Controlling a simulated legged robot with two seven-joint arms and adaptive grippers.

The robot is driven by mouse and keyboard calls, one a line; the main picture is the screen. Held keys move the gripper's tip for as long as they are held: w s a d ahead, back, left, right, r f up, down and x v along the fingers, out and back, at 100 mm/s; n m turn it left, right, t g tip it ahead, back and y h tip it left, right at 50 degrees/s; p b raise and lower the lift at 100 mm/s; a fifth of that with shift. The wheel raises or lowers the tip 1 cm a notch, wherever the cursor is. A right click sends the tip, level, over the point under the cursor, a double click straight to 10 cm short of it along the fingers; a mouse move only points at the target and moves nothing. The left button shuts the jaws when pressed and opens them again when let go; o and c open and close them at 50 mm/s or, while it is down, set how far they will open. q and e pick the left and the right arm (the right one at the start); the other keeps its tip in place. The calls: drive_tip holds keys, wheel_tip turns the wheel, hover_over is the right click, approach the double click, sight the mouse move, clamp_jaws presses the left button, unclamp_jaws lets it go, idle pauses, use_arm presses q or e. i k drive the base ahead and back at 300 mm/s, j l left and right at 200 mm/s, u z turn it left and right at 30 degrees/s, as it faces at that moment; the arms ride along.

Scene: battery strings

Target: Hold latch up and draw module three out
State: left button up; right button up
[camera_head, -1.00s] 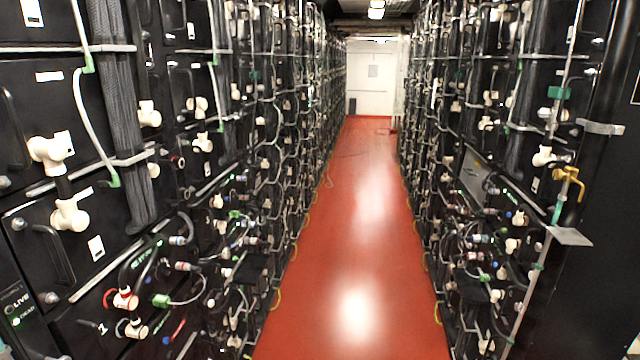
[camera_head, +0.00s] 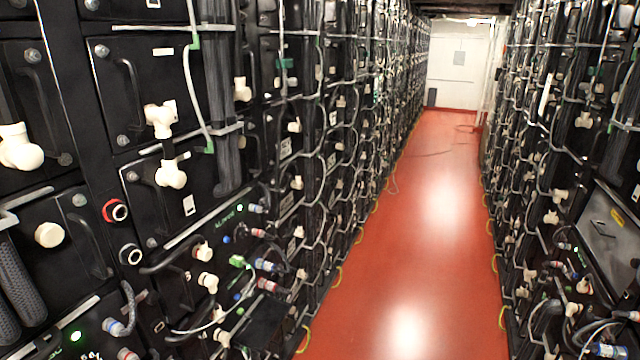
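Black battery modules (camera_head: 150,90) are stacked in racks along the left of the aisle, with dark handles and white pipe fittings (camera_head: 160,120) on their fronts. I cannot tell which one is module three. No latch can be made out for certain. Neither of my grippers is in the head view.
A red floor aisle (camera_head: 400,240) runs clear between the two rack walls to a white door (camera_head: 455,75) at the far end. Right-hand racks (camera_head: 560,150) carry hoses and cables. Grey hoses (camera_head: 225,130) and connectors (camera_head: 265,265) stick out from the left racks.

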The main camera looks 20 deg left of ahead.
sight(198, 270)
drive_tip(key=i+u, duration=0.3)
drive_tip(key=i+l+u, duration=0.35)
drive_tip(key=i, duration=0.15)
drive_tip(key=i+l+u, duration=0.15)
drive_tip(key=i+u, duration=0.15)
drive_tip(key=i, duration=0.05)
